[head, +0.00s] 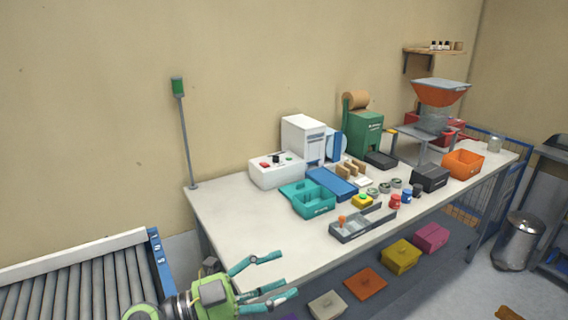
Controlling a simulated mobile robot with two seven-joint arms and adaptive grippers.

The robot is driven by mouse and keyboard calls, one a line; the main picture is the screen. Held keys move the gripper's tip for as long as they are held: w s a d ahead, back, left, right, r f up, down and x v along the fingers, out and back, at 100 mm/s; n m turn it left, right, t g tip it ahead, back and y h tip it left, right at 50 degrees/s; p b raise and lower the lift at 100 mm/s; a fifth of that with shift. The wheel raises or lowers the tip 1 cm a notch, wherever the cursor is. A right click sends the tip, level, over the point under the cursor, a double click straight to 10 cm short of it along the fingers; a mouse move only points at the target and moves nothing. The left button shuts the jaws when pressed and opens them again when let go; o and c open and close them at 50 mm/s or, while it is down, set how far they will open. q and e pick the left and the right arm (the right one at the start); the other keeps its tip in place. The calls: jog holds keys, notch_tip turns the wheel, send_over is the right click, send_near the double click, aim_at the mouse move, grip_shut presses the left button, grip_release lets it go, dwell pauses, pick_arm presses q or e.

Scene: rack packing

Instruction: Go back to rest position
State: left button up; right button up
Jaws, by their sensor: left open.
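My left gripper (274,278) shows at the bottom of the head view, with teal fingers and a green body. Its fingers are spread and nothing is between them. It is near the front left edge of the long white table (228,221). My right gripper is not in view.
On the table are a teal bin (313,204), a grey tray (362,227), a white control box (277,170), a green tape machine (364,131) and an orange bin (463,163). A roller conveyor (80,281) stands at the lower left. The table's left end is clear.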

pick_arm(q)
jog(key=w+a+r+n+t+y, duration=0.1)
jog(key=w+a+n+t+y, duration=0.3)
jog(key=a+n+t+y, duration=0.75)
jog(key=s+a+f+n+g+y, duration=0.2)
jog(key=a+f+n+y, duration=0.1)
jog(key=f+n, duration=0.35)
jog(key=s+a+f+n+g+y, duration=0.3)
jog(key=a+f+n+y, duration=0.15)
jog(key=f, duration=0.35)
jog(key=s+d+f+g+h, duration=0.1)
jog(key=s+f+g, duration=0.5)
jog(key=s, duration=0.4)
jog(key=s+f+g+h, duration=0.1)
jog(key=s+f+g, duration=0.3)
jog(key=s+f, duration=0.45)
jog(key=s+f+g, duration=0.1)
jog(key=s+f, duration=0.1)
jog(key=f, duration=0.9)
jog(key=s+f+g, duration=0.1)
jog(key=s+f, duration=0.1)
jog(key=f, duration=0.9)
jog(key=s+a+f, duration=0.2)
jog(key=s+f, duration=1.2)
jog(key=s, duration=0.1)
jog(key=shift+a+g+y, duration=0.3)
jog(key=shift+g, duration=0.05)
